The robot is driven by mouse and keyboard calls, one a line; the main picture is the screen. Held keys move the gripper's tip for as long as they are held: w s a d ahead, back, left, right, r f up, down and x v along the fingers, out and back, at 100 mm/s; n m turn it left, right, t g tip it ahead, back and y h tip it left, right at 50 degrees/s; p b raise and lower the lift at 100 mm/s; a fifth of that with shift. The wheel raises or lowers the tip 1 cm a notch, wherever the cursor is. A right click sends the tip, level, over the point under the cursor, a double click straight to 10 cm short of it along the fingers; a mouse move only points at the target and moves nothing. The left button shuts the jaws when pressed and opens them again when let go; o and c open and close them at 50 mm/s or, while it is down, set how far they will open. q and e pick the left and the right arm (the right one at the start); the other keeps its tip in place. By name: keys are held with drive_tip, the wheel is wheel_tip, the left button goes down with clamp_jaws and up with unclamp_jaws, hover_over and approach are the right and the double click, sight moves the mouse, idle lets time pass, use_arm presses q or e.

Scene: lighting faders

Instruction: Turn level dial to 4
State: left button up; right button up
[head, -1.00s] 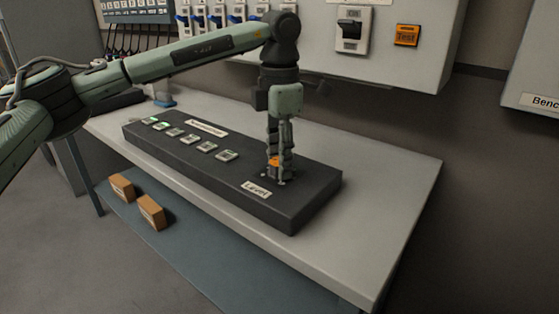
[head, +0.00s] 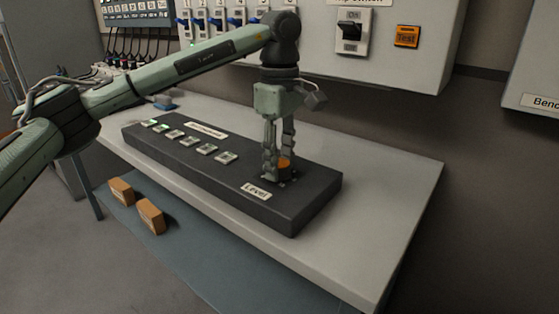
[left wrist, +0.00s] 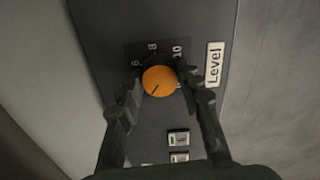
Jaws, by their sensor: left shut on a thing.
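The level dial is a round orange knob (head: 285,163) at the near right end of the dark control panel (head: 310,205). My left gripper (head: 278,174) points straight down over it, with its fingers shut on the knob's sides. In the left wrist view, the orange dial (left wrist: 159,80) sits between the two fingertips (left wrist: 160,84). Its dark pointer line runs toward the lower left of that picture. The marks 6, 8 and 10 show around its upper side; the lower marks are hidden or unclear. The "Level" label (head: 255,191) is beside it. My right gripper is not in view.
Several small buttons (head: 207,149) line the panel, some lit green. The panel lies on a light grey table (head: 390,200). A wall box with an on switch (head: 351,31) and an orange test button (head: 407,36) stands behind. Two brown boxes (head: 151,216) lie on the lower shelf.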

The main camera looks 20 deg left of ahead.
sight(280, 162)
use_arm(q)
drive_tip(key=shift+m, duration=2.2)
drive_tip(key=o, duration=1.2)
drive_tip(key=shift+c, duration=0.2)
wheel_tip(280, 162, up, 12)
